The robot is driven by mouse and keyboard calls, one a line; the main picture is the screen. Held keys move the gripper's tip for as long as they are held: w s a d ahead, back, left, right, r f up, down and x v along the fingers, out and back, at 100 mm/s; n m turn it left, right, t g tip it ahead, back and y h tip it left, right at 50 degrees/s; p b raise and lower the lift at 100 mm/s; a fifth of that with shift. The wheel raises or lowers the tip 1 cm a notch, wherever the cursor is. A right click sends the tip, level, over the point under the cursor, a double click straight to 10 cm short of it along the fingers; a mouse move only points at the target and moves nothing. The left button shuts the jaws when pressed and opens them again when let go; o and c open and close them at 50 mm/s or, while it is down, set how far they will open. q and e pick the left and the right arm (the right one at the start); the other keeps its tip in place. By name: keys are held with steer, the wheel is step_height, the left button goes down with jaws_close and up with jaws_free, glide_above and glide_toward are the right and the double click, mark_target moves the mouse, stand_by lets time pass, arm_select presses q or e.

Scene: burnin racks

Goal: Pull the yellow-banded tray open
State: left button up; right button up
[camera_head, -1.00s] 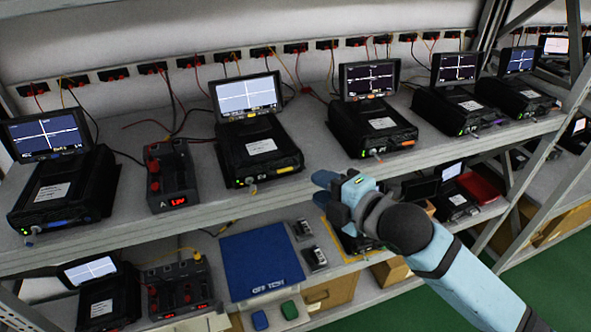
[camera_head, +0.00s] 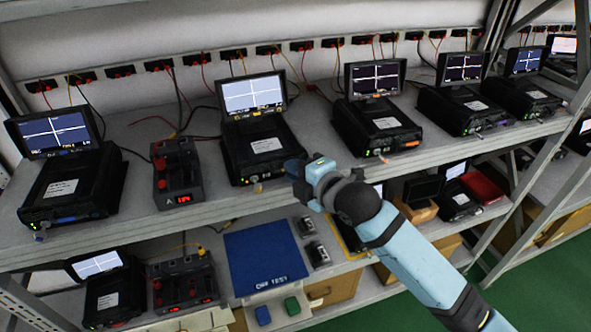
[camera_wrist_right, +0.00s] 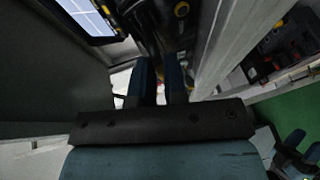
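The yellow-banded tray belongs to the second black unit from the left on the upper shelf (camera_head: 262,150), under a lit screen. My right gripper (camera_head: 296,170) is at this unit's front right edge and covers most of the yellow band. The tray looks shut; no part juts out. Contact with the tray cannot be made out.
Other black units stand alongside, one with a blue band (camera_head: 70,190) and one with an orange band (camera_head: 378,125). A red-display supply (camera_head: 177,175) is to the left. The lower shelf holds a blue mat (camera_head: 265,260). A slanted rack post (camera_head: 540,150) stands to the right.

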jaws_close()
steer(key=s+d+p, duration=0.4)
steer(key=s, duration=0.9)
steer(key=shift+d, duration=0.4)
steer(key=shift+s, duration=0.1)
steer(key=o, duration=0.5)
jaws_free()
